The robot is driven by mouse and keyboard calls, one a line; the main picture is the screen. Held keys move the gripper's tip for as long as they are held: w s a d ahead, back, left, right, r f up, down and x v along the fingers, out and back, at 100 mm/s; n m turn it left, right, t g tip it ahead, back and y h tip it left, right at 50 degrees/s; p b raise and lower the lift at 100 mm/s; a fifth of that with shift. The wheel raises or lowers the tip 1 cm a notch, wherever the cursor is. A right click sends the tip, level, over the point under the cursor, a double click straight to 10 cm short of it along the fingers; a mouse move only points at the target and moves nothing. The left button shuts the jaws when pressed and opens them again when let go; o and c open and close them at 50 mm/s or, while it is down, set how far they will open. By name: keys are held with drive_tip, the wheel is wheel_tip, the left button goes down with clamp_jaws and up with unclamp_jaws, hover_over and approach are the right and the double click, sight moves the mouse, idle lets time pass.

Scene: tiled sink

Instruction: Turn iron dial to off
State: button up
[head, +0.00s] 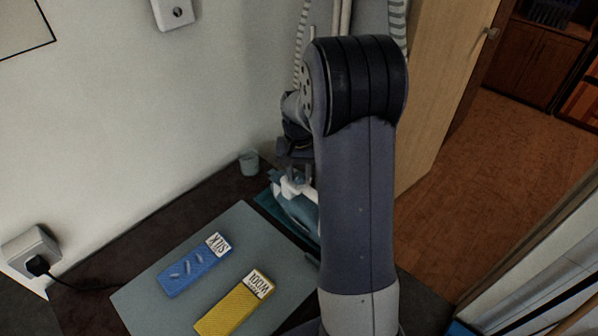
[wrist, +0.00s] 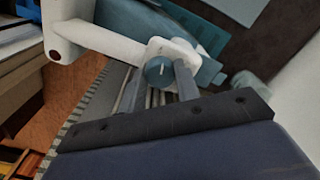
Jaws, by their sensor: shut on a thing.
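The iron shows beside my arm in the head view, with a pale teal body (head: 296,210) and a white handle. In the wrist view its white handle (wrist: 95,38) and teal body (wrist: 204,70) fill the top middle. The small round teal dial (wrist: 157,71) has a short pale mark near its top and sits in a white housing. My gripper (wrist: 157,82) has its two grey fingers on either side of the dial, shut on it. The fingertips' exact contact is partly hidden. In the head view my gripper (head: 298,172) is above the iron, partly hidden by my arm.
A grey mat (head: 150,292) holds a blue box (head: 187,270) marked SILK and a yellow box (head: 228,309) marked WOOL. A small cup (head: 249,163) stands by the wall. A socket with a plug (head: 32,252) is at the left. A wooden door (head: 440,85) stands behind my arm.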

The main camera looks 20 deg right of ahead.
sight(299, 176)
drive_tip(key=shift+n, duration=0.4)
drive_tip(key=n, duration=0.3)
drive_tip(key=shift+n, duration=0.3)
drive_tip(key=n, duration=0.4)
drive_tip(key=shift+n, duration=0.3)
drive_tip(key=o, duration=1)
wheel_tip(299, 176, up, 11)
drive_tip(key=shift+f, duration=0.1)
